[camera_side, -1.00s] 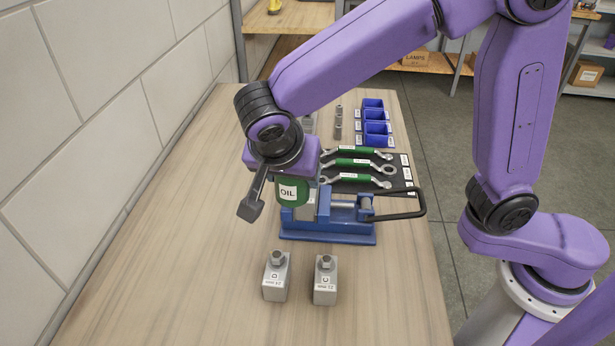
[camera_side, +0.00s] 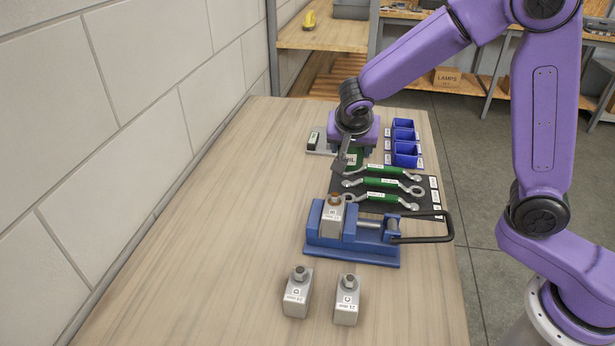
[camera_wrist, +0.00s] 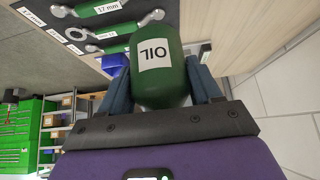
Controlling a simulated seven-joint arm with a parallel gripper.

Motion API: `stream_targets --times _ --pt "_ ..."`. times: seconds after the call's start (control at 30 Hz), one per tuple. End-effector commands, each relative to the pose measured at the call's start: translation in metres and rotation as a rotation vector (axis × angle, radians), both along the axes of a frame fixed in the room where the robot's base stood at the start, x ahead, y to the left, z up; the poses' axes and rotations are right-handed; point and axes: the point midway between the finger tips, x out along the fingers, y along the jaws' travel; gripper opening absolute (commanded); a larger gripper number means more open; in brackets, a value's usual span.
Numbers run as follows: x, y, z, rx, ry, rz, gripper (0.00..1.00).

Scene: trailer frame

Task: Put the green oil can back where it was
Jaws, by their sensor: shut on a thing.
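The green oil can (camera_wrist: 162,85) with a white OIL label is between the two fingers of my gripper (camera_wrist: 160,92) in the wrist view, and the fingers are shut on it. In the side view, my gripper (camera_side: 353,148) is at the back of the table, and only part of the green can (camera_side: 354,158) shows below it. A grey tray (camera_side: 318,152) with a small dark block on it lies just left of and behind the gripper. The gripper and arm hide part of the tray, and I cannot tell whether the can touches anything below.
Blue bins (camera_side: 405,152) stand right of the gripper. Green-handled wrenches (camera_side: 380,183) lie on a dark mat in front. A blue vise (camera_side: 352,248) holds a metal block with a nut. Blocks D (camera_side: 297,296) and C (camera_side: 347,302) stand nearer. The table's left side is clear.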

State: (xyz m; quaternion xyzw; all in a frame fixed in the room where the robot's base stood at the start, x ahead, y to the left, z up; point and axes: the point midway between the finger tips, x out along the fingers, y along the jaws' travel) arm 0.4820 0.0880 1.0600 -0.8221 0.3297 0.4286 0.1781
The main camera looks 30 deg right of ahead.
Motion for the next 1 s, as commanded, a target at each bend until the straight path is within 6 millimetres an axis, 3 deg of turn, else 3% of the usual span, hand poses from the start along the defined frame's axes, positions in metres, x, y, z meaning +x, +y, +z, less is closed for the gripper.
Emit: stream_targets --times 0.5,0.77,1.0 --pt "0.087 0.016 -0.042 -0.001 0.001 -0.002 0.33" --pt "0.115 0.021 -0.078 0.0 0.0 -0.001 0.33" --pt "0.127 0.023 -0.091 0.0 -0.002 0.0 0.33"
